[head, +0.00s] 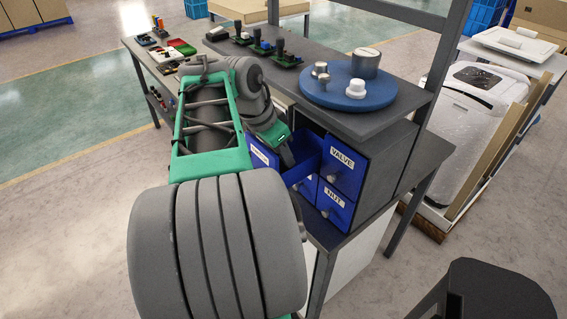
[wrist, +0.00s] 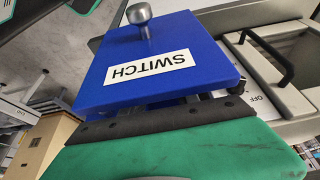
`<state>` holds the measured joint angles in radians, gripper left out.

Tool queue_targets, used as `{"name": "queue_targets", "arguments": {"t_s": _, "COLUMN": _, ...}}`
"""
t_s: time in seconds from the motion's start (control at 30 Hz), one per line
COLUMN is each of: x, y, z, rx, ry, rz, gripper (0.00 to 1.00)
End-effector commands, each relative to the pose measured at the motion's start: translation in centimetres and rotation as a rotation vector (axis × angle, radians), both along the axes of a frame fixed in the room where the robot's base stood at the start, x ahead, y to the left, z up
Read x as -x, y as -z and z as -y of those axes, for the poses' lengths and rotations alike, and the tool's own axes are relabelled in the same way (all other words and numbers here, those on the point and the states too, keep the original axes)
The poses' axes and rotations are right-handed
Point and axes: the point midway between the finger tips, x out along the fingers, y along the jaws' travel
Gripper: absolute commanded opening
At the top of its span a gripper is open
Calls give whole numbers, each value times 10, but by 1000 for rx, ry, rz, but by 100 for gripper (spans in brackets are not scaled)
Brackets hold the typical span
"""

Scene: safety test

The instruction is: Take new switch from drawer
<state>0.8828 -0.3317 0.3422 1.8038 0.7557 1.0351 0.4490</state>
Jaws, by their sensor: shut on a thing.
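The blue drawer labelled SWITCH (head: 262,154) is pulled open under the worktop. In the wrist view its front, label and round metal knob show upside down at close range (wrist: 160,62). My gripper (head: 288,155) reaches down into the open drawer, behind its front. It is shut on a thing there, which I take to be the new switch. The switch is almost wholly hidden by my gripper and the drawer front, so its shape and tilt cannot be told.
The VALVE drawer (head: 344,166) and NUT drawer (head: 334,203) are beside and below. A blue round base (head: 348,98) with metal parts stands on the worktop above. Several small switch boards (head: 264,48) stand further back. A dark stool (head: 490,292) is at front right.

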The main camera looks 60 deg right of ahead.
Motion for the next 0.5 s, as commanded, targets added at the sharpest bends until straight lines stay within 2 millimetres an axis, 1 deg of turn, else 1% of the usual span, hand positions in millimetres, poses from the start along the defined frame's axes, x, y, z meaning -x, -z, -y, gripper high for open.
{"name": "queue_targets", "arguments": {"t_s": 0.03, "x": 0, "y": 0, "z": 0, "rx": 0, "ry": 0, "rz": 0, "gripper": 26}}
{"name": "queue_targets", "arguments": {"t_s": 0.07, "x": 0, "y": 0, "z": 0, "rx": 0, "ry": 0, "rz": 0, "gripper": 23}}
{"name": "queue_targets", "arguments": {"t_s": 0.33, "x": 0, "y": 0, "z": 0, "rx": 0, "ry": 0, "rz": 0, "gripper": 1}}
{"name": "queue_targets", "arguments": {"t_s": 0.37, "x": 0, "y": 0, "z": 0, "rx": 0, "ry": 0, "rz": 0, "gripper": 0}}
{"name": "queue_targets", "arguments": {"t_s": 0.5, "x": 0, "y": 0, "z": 0, "rx": 0, "ry": 0, "rz": 0, "gripper": 0}}
